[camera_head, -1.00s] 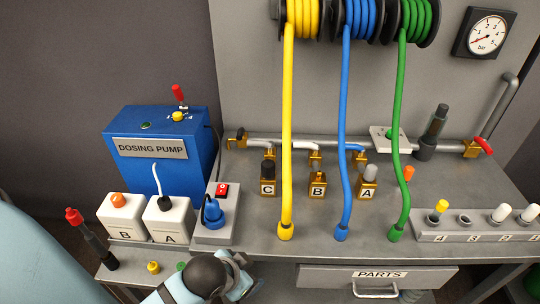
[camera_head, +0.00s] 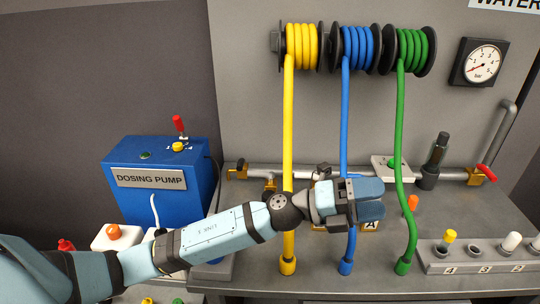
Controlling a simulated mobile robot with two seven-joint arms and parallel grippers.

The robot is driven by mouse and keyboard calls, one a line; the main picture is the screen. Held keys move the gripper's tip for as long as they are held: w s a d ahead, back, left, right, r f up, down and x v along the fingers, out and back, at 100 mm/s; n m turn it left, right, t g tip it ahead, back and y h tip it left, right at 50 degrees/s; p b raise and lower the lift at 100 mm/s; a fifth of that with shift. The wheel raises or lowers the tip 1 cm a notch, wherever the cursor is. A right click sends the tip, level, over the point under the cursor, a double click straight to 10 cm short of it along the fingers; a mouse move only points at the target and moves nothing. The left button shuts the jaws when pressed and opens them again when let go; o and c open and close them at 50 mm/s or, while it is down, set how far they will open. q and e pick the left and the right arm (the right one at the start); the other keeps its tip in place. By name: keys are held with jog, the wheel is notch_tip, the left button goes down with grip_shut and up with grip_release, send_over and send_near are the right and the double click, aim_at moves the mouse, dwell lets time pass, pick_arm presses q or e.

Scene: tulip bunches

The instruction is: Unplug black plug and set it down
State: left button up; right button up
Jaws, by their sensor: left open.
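No black plug shows clearly now. The brass block marked C, which had a black top, is mostly hidden behind my left arm, and its top cannot be made out. My left gripper (camera_head: 372,200) is open and reaches across the middle of the bench. It is in front of the blue hose (camera_head: 345,130) and the brass block marked A (camera_head: 371,226), and covers the block marked B almost fully. Nothing shows between its fingers. My right gripper is not in view.
The yellow hose (camera_head: 288,120) and green hose (camera_head: 400,130) hang close to my left arm. A blue dosing pump (camera_head: 150,200) stands at the left. A grey numbered rack (camera_head: 470,263) and a dark upright cylinder (camera_head: 436,150) are at the right.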

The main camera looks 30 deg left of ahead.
pick_arm(q)
jog(key=w+a+f+m+g+y, duration=0.3)
jog(key=a+f+m+g+y, duration=0.2)
jog(key=f+m+g+y, duration=0.45)
jog(key=w+a+r+y, duration=0.25)
jog(key=a+y, duration=0.25)
jog(key=a, duration=0.6)
jog(key=w+a+r+y, duration=0.1)
jog(key=w+a+y, duration=0.3)
jog(key=a, duration=0.7)
jog(key=shift+m+y, duration=0.35)
jog(key=shift+y, duration=0.2)
jog(key=f, duration=0.4)
jog(key=s+f, duration=0.1)
jog(key=f, duration=0.3)
jog(key=f+p, duration=0.1)
jog(key=f, duration=0.4)
jog(key=shift+s+a, duration=0.1)
jog(key=shift+s, duration=0.15)
jog(key=c, duration=1.1)
